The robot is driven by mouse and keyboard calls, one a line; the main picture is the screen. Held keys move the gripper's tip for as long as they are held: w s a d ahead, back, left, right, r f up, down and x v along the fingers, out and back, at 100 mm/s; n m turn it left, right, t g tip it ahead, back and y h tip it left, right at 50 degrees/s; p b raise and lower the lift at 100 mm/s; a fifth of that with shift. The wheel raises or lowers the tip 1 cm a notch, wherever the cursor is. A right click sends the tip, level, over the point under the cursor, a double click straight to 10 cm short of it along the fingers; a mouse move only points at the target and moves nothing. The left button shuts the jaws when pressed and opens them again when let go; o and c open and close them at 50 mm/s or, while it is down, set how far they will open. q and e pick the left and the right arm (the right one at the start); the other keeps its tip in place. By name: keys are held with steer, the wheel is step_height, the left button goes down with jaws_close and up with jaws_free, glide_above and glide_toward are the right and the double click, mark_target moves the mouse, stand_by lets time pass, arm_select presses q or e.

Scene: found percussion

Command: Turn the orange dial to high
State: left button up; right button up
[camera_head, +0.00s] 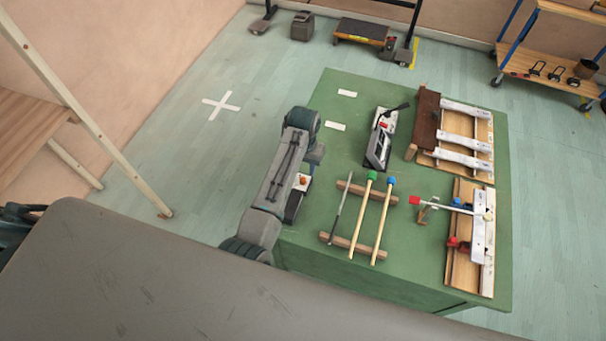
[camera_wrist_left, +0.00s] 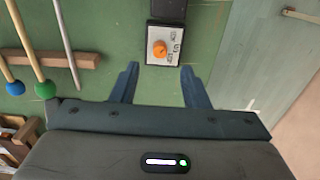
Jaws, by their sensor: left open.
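The orange dial (camera_wrist_left: 159,48) sits on a white plate (camera_wrist_left: 164,60) set in a dark box (camera_wrist_left: 165,10). In the wrist view the box stands ahead of my open left gripper (camera_wrist_left: 160,80), with the dial roughly centred between its two fingers and beyond their tips. The dial's lettering is too small to read surely, and I cannot tell its setting. In the head view the dial (camera_head: 303,180) shows small beside my left arm, on the green table (camera_head: 340,95). My left gripper (camera_head: 314,158) is over the table there, partly hidden by its wrist. My right gripper is not in view.
Two mallets (camera_head: 361,215) and a thin rod (camera_head: 340,212) lie across wooden bars right of the dial box. A dark device (camera_head: 378,148) and wooden bar instruments (camera_head: 465,140) stand farther right. The table's left edge is close to the dial box.

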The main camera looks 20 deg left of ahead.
mark_target(303, 179)
arm_select(q)
step_height(303, 179, down, 7)
steer(key=shift+r+p, duration=0.2)
steer(key=shift+p, duration=0.4)
jaws_close()
